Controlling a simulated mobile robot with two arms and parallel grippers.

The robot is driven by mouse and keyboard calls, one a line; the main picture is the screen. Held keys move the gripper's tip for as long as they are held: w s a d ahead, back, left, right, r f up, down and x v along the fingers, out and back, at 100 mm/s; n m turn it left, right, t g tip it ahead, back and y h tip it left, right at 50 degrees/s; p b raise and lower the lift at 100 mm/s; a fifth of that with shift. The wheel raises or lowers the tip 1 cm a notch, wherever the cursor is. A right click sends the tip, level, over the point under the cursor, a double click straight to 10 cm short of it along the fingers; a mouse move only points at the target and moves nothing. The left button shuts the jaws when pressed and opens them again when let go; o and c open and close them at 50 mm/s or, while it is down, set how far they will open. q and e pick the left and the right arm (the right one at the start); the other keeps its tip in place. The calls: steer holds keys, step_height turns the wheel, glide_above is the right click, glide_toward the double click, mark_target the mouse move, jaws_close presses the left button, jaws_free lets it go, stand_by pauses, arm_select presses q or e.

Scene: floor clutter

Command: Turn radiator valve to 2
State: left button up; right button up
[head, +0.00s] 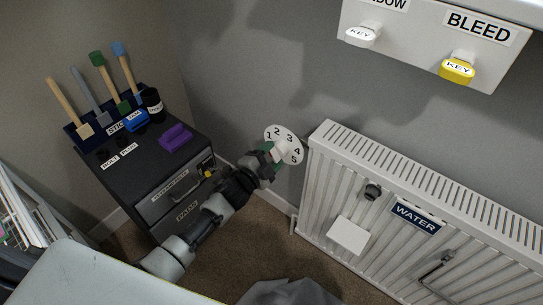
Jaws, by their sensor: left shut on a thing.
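The radiator valve's white dial (290,135), marked 1 to 5, stands at the left end of the white radiator (330,185). My left gripper (277,153) reaches it from the lower left and is shut on the valve at the dial's lower middle. The gripper hides part of the valve and the dial's lower left. Which number the valve points to cannot be told. My right gripper does not show.
A dark cabinet (125,178) with drawers stands at the left, bearing a rack of tools and a purple block (175,137). A panel at the upper right holds a white key (362,35) and a yellow key (457,69). A grey cloth-like heap (290,293) lies below.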

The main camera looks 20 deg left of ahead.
arm_select(q)
steer(key=shift+m, duration=0.6)
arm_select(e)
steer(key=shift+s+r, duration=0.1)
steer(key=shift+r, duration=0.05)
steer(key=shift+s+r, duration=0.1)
arm_select(q)
steer(key=o, duration=0.9)
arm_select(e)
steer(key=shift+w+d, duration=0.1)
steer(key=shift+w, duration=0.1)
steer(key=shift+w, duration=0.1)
arm_select(q)
steer(key=p+v, duration=0.1)
steer(key=v, duration=0.9)
steer(key=shift+s+a, duration=0.15)
steer(key=shift+s, duration=0.25)
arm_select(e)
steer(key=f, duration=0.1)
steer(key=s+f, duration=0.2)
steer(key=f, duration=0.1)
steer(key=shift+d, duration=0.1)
